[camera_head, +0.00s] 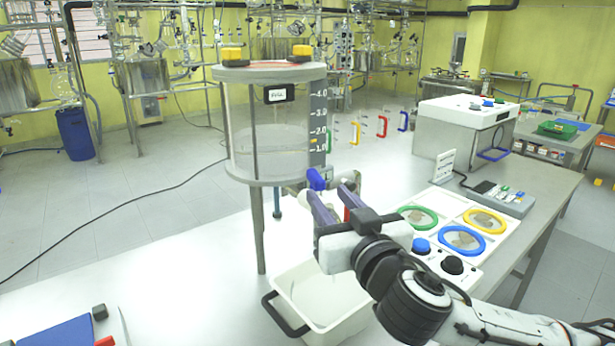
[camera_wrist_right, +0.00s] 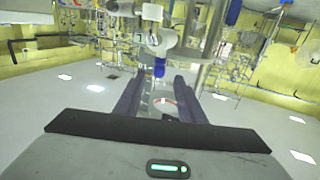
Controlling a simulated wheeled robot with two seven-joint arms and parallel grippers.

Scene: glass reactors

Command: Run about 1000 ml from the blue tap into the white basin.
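A clear cylindrical tank (camera_head: 268,115) stands on metal legs, with a dark scale (camera_head: 319,115) marked 1.0 to 4.0 on its side. A faint level line shows low in it, between about 1.0 and 2.0. The blue tap (camera_head: 316,179) sits at its lower right edge. The white basin (camera_head: 322,300) stands on the table below, partly hidden by my right arm. My right gripper (camera_head: 332,197) is open just below and in front of the tap. In the right wrist view the blue tap (camera_wrist_right: 159,68) appears between and beyond the parted fingertips. My left gripper is out of view.
A panel with green, yellow and blue rings (camera_head: 462,240) lies right of my gripper, with a blue and a black knob (camera_head: 453,265). A blue flat object (camera_head: 55,333) lies at the lower left. The table left of the basin is mostly clear.

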